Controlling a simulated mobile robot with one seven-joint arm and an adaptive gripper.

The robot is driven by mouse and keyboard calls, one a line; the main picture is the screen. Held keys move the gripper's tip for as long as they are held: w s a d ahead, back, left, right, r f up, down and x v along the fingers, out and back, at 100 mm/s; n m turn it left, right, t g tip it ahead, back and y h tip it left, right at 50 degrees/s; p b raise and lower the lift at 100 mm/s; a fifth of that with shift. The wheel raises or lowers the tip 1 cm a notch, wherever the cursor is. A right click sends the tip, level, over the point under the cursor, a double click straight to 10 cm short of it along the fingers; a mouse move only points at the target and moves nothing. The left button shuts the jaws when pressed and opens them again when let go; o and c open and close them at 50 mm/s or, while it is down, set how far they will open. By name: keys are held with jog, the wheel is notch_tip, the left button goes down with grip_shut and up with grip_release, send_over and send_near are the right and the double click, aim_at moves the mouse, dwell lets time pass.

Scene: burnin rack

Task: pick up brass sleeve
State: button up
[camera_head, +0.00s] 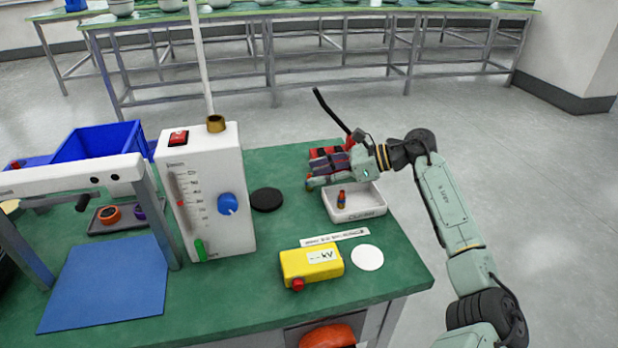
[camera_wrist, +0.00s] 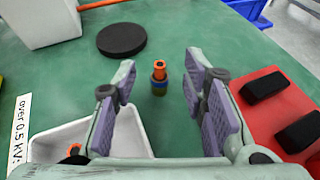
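A brass-coloured sleeve (camera_head: 215,123) sits on top of a white tester box (camera_head: 205,195), around the foot of a white pole. My gripper (camera_head: 322,168) is over the table to the right of that box, well apart from the sleeve. In the wrist view my gripper (camera_wrist: 162,88) is open, with purple pads and nothing held. A small upright banded cylinder with an orange top (camera_wrist: 159,78) stands on the green table beyond and between the fingers. I cannot make out the brass sleeve in the wrist view.
A white tray (camera_head: 360,213) holds a small orange-and-blue part. A black disc (camera_head: 267,199), yellow kV box (camera_head: 311,265) and white disc (camera_head: 368,257) lie nearby. A red holder with black blocks (camera_wrist: 280,105) is right of the fingers. A blue bin (camera_head: 100,143) stands left.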

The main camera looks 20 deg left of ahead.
jog(key=shift+x, duration=0.85)
grip_shut()
